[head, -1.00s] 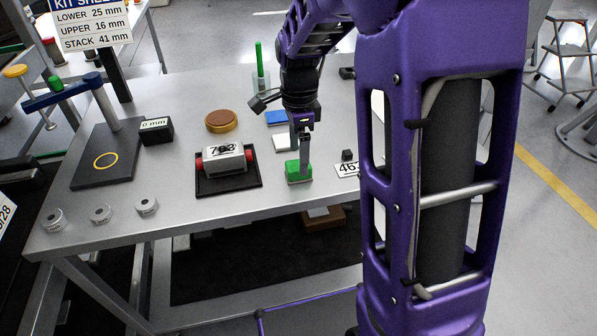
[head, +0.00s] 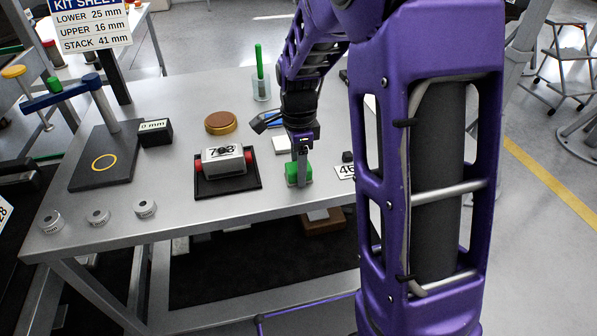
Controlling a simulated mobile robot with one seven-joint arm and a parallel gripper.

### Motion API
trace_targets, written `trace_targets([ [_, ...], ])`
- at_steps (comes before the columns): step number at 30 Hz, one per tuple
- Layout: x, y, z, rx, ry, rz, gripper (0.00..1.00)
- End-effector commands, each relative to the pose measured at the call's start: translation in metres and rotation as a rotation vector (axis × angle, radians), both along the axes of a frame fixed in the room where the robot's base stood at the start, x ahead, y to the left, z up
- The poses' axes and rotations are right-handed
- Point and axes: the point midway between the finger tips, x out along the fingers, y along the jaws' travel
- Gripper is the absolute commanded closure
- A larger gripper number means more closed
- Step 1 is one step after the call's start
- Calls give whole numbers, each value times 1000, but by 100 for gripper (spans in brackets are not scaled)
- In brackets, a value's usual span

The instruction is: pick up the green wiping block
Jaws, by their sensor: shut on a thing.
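The green wiping block (head: 290,175) is near the front edge of the grey table (head: 150,220), right of the black tray. My gripper (head: 300,178) points down with its fingers at the block and is shut on it. The near finger covers part of the block's face. I cannot tell whether the block's underside touches the table or is slightly above it.
A black tray (head: 205,191) holds a white, red-ended part marked 703 (head: 224,161) left of the block. A white number card (head: 345,172) lies close on the right.

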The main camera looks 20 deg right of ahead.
Motion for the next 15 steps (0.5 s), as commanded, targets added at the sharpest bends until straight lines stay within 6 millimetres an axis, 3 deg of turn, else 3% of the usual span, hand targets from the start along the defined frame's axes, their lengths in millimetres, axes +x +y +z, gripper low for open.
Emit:
trace_targets([
  [9,0,0,4,0,-1,0,100],
  [15,1,0,36,0,-6,0,100],
])
